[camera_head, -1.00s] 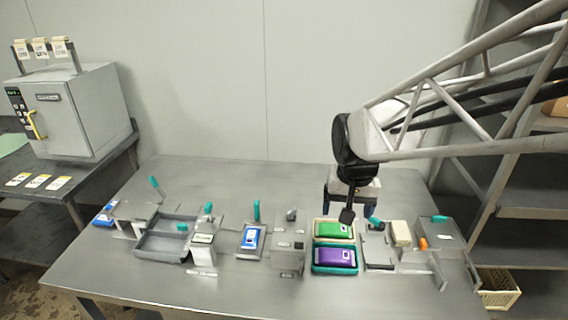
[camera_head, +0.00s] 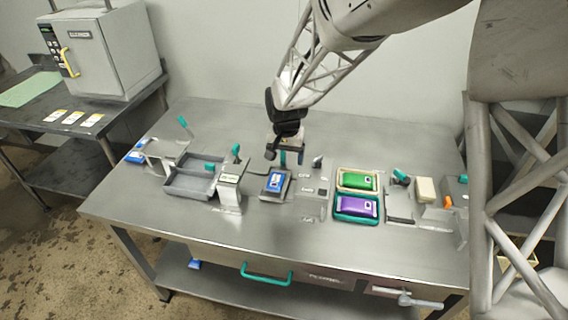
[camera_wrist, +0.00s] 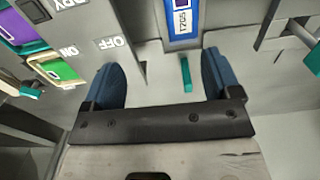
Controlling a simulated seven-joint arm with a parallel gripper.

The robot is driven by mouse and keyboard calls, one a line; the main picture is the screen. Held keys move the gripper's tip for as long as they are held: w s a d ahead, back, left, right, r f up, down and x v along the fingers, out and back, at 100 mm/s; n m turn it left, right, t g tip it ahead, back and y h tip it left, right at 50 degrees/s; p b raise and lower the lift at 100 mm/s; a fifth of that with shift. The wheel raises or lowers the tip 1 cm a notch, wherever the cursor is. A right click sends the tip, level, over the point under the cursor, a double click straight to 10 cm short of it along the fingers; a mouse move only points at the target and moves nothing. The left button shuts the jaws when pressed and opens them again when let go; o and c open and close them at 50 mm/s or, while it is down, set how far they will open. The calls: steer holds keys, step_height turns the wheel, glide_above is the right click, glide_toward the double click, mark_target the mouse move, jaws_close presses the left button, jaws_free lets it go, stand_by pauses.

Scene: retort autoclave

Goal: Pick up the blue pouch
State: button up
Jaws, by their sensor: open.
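A blue pouch (camera_head: 275,180) with a white label lies on a small grey stand (camera_head: 268,196) near the middle of the table. It also shows in the wrist view (camera_wrist: 183,22) at the top edge, partly cut off, beyond my fingertips. My gripper (camera_head: 285,155) is above and behind the pouch in the head view, apart from it. A teal upright piece (camera_wrist: 186,74) shows between the fingers, behind the pouch's stand.
A green pouch (camera_head: 357,181) and a purple pouch (camera_head: 356,207) lie in trays to the right. A grey labelled block (camera_head: 313,190) stands between them and the blue pouch. A white-topped post (camera_head: 230,190) and grey bin (camera_head: 190,182) stand left. Another blue item (camera_head: 135,156) lies far left.

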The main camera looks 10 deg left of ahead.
mark_target(276, 178)
steer(key=a+f, duration=0.3)
steer(key=shift+w+a+f, duration=0.15)
steer(key=shift+w+a, duration=0.1)
steer(key=shift+w, duration=0.15)
steer(key=shift+f, duration=1.25)
steer(key=shift+d+f, duration=0.1)
steer(key=shift+f, duration=2.5)
